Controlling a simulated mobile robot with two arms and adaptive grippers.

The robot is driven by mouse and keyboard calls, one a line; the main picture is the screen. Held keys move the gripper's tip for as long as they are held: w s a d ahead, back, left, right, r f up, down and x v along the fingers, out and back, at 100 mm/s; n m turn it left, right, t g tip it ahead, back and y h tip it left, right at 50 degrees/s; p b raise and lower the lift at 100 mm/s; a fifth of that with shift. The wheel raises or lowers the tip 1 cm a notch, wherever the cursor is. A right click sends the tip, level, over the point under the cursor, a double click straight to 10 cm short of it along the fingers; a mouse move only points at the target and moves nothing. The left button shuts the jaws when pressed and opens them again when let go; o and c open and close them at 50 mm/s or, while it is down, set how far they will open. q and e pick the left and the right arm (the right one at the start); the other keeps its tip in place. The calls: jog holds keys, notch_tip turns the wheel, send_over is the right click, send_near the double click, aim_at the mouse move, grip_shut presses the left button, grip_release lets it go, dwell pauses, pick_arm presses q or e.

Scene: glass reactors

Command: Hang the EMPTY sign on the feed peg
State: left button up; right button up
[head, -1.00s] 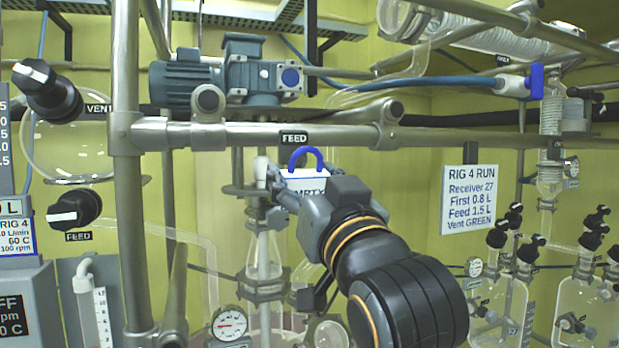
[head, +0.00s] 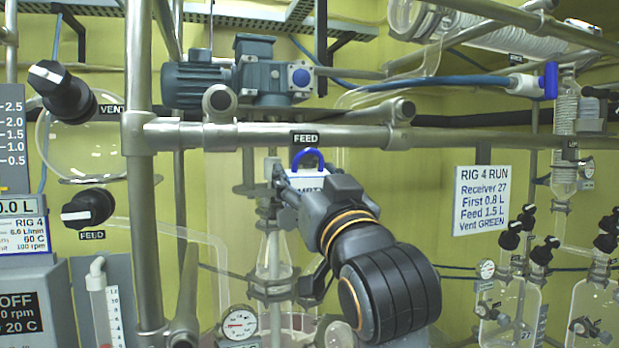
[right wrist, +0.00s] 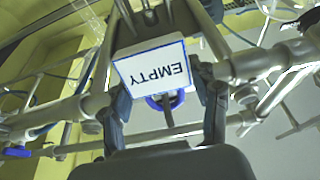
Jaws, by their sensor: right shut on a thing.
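The EMPTY sign (head: 311,179) is a small white plate with a blue edge and a blue loop (head: 307,153) on top. My right gripper (head: 284,179) is shut on it, one finger at each side in the right wrist view (right wrist: 163,82). The loop is just below the black FEED label (head: 305,138) on the horizontal rail. In the right wrist view, where the sign (right wrist: 153,70) appears upside down, a short grey rod, perhaps the feed peg (right wrist: 176,99), shows at the loop. I cannot tell whether the loop is around it. My left gripper is not in view.
The steel rail (head: 260,134) runs right above the sign, with a motor (head: 265,80) over it. Glassware and a pressure gauge (head: 239,323) stand below. The RIG 4 RUN board (head: 484,208) hangs to the right; glass receivers stand further right.

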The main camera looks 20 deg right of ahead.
jog(key=shift+f+b, duration=0.4)
jog(key=shift+f, duration=0.15)
dwell(0.6)
dwell(0.5)
jog(key=o, duration=1.2)
jog(key=shift+c, duration=0.7)
jog(key=shift+s, duration=0.15)
jog(key=v, duration=0.6)
jog(key=shift+s+f+b, duration=0.15)
jog(key=shift+s+b, duration=0.25)
